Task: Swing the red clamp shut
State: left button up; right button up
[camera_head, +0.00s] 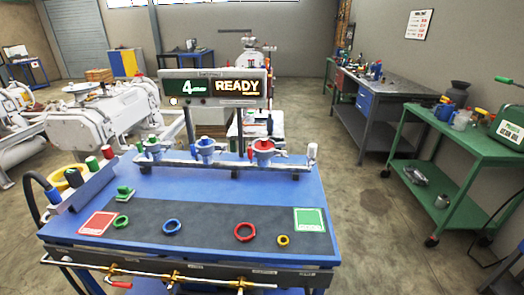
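A red ring-shaped clamp (244,231) lies on the dark mat (200,211) on the blue bench, right of the middle. It is too small to tell whether its ring is open or closed. A red fitting (262,146) stands on the grey rail (225,164) behind the mat, with small parts sticking out at its sides. I cannot tell whether a clamp is around it. A blue fitting (205,147) and a green-marked fitting (151,146) stand on the same rail to its left. Neither of my grippers is in view.
A blue ring (172,227), a green ring (121,222) and a small yellow ring (283,240) lie on the bench. A red card (98,223) and a green card (309,220) flank the mat. Pipes with valves (185,279) run along the front.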

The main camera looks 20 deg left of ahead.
aim_at(252, 152)
jog(key=j+z, duration=0.4)
jog(key=k+j+z, duration=0.15)
jog(key=j+z, duration=0.2)
jog(key=j, duration=0.1)
